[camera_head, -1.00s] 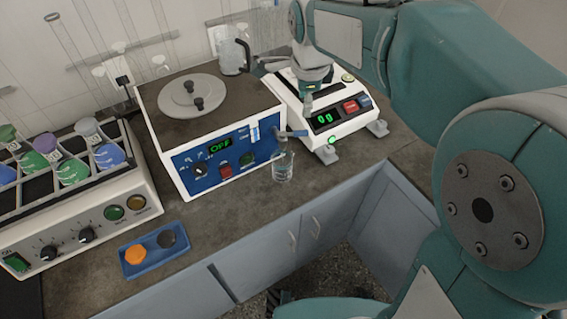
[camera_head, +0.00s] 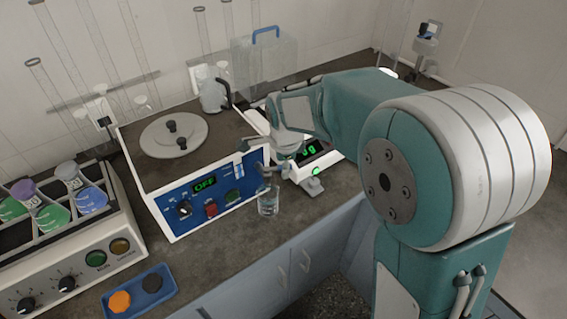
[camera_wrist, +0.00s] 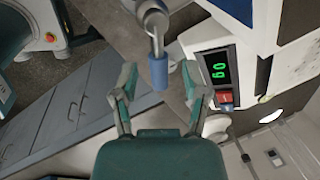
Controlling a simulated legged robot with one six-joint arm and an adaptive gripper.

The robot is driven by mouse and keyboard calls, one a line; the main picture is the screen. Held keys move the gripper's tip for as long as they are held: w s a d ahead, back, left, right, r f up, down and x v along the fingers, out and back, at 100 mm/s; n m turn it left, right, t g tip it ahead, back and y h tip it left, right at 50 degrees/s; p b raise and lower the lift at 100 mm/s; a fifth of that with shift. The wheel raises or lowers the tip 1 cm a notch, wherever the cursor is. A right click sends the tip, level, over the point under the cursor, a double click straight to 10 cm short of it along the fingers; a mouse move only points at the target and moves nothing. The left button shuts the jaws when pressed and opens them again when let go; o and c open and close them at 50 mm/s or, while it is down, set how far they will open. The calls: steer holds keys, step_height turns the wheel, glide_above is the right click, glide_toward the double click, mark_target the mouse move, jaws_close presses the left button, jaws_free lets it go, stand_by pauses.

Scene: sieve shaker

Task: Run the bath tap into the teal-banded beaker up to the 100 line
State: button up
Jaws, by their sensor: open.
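The water bath (camera_head: 208,192) has a blue front panel with a green OFF display and a round grey lid on top. Its tap (camera_head: 268,168) sticks out at the panel's right end. A small clear beaker (camera_head: 268,204) stands upright on the bench below the tap. I cannot make out its teal band or what is in it. In the wrist view, the metal tap (camera_wrist: 153,20) ends in a blue-sleeved lever (camera_wrist: 158,73). My gripper (camera_wrist: 159,92) is open, with a finger on each side of the lever tip and gaps between. In the head view the fingers are largely hidden.
A white balance (camera_head: 314,152) with a green display stands right of the bath; it also shows in the wrist view (camera_wrist: 213,68). A blue tray (camera_head: 138,298) holds orange and dark discs. The bench front edge lies near the beaker.

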jaws_close()
steer(key=shift+w+a+n+y, duration=0.15)
steer(key=shift+w+n, duration=0.15)
steer(key=shift+n, duration=0.55)
steer(key=shift+w+a+n+y, duration=0.1)
steer(key=shift+w+n, duration=0.2)
steer(key=shift+n, duration=0.6)
steer(key=shift+w+a+n+y, duration=0.15)
steer(key=shift+w+n, duration=0.15)
steer(key=shift+n, duration=0.55)
steer(key=shift+d, duration=0.1)
jaws_free()
